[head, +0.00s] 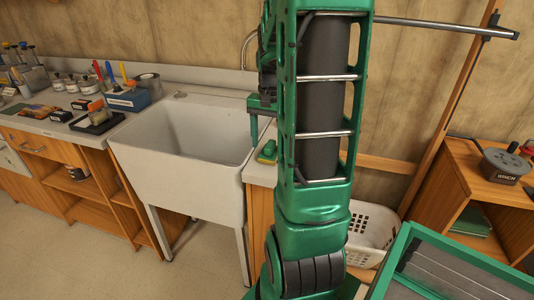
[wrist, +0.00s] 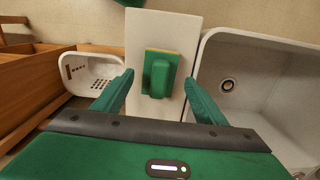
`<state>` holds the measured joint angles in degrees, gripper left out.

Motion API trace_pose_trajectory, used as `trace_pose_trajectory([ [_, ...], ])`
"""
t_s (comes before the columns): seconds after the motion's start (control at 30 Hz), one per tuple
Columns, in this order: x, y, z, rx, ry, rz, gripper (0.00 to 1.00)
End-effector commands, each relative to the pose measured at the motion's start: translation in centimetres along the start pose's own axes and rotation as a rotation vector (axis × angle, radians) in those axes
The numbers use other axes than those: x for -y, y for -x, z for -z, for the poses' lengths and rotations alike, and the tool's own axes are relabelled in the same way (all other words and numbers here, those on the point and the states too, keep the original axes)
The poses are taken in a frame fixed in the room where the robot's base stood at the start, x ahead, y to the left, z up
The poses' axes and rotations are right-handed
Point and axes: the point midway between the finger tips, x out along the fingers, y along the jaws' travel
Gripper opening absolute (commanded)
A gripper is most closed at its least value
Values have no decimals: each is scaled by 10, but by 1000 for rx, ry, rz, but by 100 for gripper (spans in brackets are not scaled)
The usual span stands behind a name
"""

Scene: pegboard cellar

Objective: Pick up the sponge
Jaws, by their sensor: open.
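The sponge (wrist: 160,75) is green with a yellow edge and lies on a narrow white counter (wrist: 143,30) in the wrist view. In the head view the sponge (head: 267,151) sits on the counter right of the sink, partly hidden by my arm. My gripper (wrist: 157,98) is open, with one green finger on each side of the sponge's line and the sponge between and slightly beyond the fingertips. In the head view my gripper (head: 254,130) hangs above the counter by the sink's right edge. No contact with the sponge shows.
A white sink (head: 190,140) adjoins the counter on the left. A white laundry basket (head: 372,230) stands on the floor to the right. A workbench (head: 50,125) with tools, jars and a blue box (head: 128,100) is at left. A wooden shelf (head: 470,175) stands at right.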

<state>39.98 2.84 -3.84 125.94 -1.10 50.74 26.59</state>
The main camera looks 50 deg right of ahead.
Motion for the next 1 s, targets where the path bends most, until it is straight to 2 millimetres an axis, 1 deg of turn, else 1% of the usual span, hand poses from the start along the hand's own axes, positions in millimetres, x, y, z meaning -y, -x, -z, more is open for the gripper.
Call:
trace_pose_trajectory([
  [0.03,0,-6,0,1,0,0,66],
  [0.13,0,-12,0,1,0,0,66],
  [0.37,0,-12,0,-1,0,0,66],
  [0.47,0,-12,0,-1,0,0,44],
  [0.5,0,-12,0,-1,0,0,35],
  [0.53,0,-12,0,-1,0,0,27],
  [0.57,0,-12,0,-1,0,0,24],
  [0.87,0,-11,0,-1,0,1,24],
  [1.0,0,-4,1,-3,0,2,24],
])
